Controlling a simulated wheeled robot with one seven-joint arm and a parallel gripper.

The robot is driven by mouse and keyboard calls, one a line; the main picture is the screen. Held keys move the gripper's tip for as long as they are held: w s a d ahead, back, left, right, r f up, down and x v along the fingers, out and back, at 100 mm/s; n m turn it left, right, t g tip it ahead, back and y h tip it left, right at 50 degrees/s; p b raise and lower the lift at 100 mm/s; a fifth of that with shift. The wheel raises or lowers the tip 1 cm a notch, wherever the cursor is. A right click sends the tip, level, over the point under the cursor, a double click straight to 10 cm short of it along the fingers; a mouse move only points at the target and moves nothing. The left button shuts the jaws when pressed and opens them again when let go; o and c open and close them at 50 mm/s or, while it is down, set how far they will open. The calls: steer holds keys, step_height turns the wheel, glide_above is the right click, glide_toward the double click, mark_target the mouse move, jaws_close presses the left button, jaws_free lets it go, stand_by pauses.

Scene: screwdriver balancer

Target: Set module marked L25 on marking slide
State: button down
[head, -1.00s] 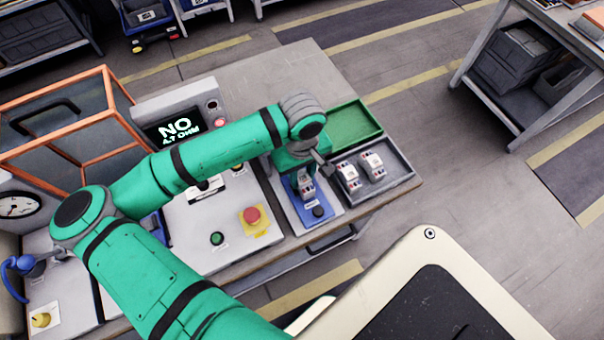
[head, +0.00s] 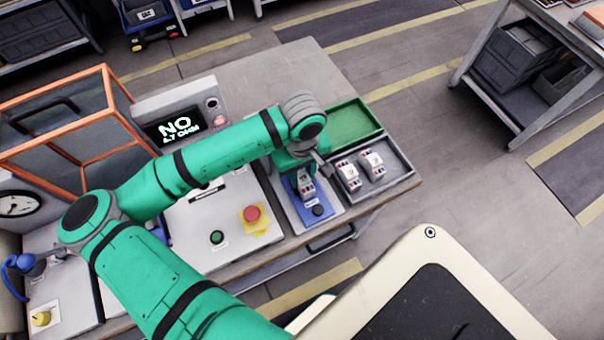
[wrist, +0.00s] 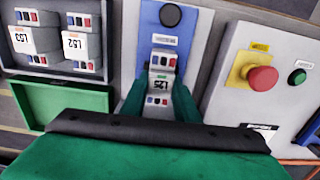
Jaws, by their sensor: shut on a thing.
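The module marked L25 (wrist: 160,84) is white and grey, with its label upside down in the wrist view. My gripper (wrist: 158,97) is shut on it, with a green finger on each side. In the head view the module (head: 306,186) is upright over the blue marking slide (head: 308,219), below my gripper (head: 298,168). The blue slide, with a dark round knob (wrist: 171,15), also shows in the wrist view (wrist: 153,38). I cannot tell whether the module's underside touches the slide.
A grey tray (head: 401,178) to the right holds two similar modules (head: 348,175) and (head: 372,165). An empty green tray (head: 352,125) lies behind it. A red stop button (head: 252,214) and green button (head: 217,237) sit left of the slide. A display (head: 178,128) stands behind.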

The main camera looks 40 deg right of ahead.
steer(key=c, duration=1.3)
jaws_free()
steer(key=shift+r, duration=0.1)
step_height(320, 180, up, 11)
